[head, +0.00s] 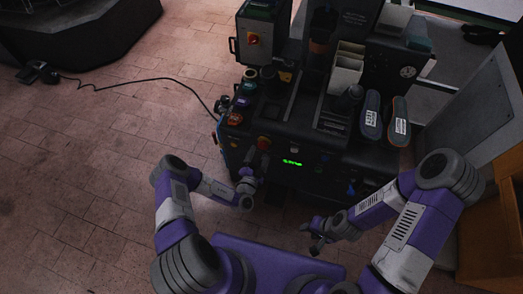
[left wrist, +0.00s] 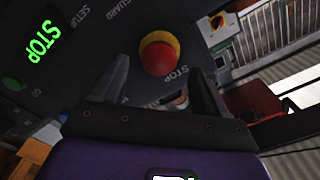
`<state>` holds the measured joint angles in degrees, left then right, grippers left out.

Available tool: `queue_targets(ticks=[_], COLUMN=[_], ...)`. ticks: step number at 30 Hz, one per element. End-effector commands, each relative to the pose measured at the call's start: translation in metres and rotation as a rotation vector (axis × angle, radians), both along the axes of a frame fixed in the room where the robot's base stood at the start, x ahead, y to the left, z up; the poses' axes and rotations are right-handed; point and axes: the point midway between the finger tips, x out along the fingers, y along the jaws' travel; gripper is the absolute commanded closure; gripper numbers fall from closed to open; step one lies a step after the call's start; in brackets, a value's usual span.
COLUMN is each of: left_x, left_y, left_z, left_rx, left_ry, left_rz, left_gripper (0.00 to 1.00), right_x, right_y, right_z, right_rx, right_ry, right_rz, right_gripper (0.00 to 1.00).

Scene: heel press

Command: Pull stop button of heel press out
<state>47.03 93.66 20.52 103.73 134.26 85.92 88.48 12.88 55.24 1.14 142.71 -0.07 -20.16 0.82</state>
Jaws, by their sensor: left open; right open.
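The red stop button (head: 264,143) sits on the front panel of the heel press (head: 310,140). In the left wrist view the red stop button (left wrist: 158,57) has a yellow collar, with the word STOP printed beside it. My left gripper (head: 257,166) is just in front of the button. In the left wrist view its two fingers (left wrist: 160,68) stand apart on either side of the button, with a gap visible to each side. Whether the fingertips reach past the button's head cannot be told. My right gripper (head: 318,238) is open and empty, low in front of the press.
A green lit display (head: 291,162) reads STOP in the left wrist view. Another red button on yellow (head: 253,39) is on an upper box. Two shoes (head: 385,118) stand at the press's right. A cable (head: 140,79) crosses the open floor at left.

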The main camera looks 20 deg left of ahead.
Motion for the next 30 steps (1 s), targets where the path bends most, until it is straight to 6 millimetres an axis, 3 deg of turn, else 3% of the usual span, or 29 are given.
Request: queue_targets(ticks=[7, 18, 30], left_x=[0.032, 0.038, 0.038], left_y=[-0.002, -0.002, -0.002], left_z=[-0.001, 0.001, 0.000], left_rx=[0.002, 0.001, 0.002], left_ry=[-0.002, 0.000, -0.001], left_rz=[-0.002, -0.003, -0.004], left_gripper=[0.25, 0.27, 0.88], right_x=[0.000, 0.000, 0.000], right_y=[0.000, 0.000, 0.000], right_z=[-0.010, -0.011, -0.011], right_rx=[0.000, 0.000, 0.000], right_ry=[0.000, 0.000, 0.000], right_rz=[0.000, 0.000, 0.000], right_gripper=[0.57, 0.57, 0.57])
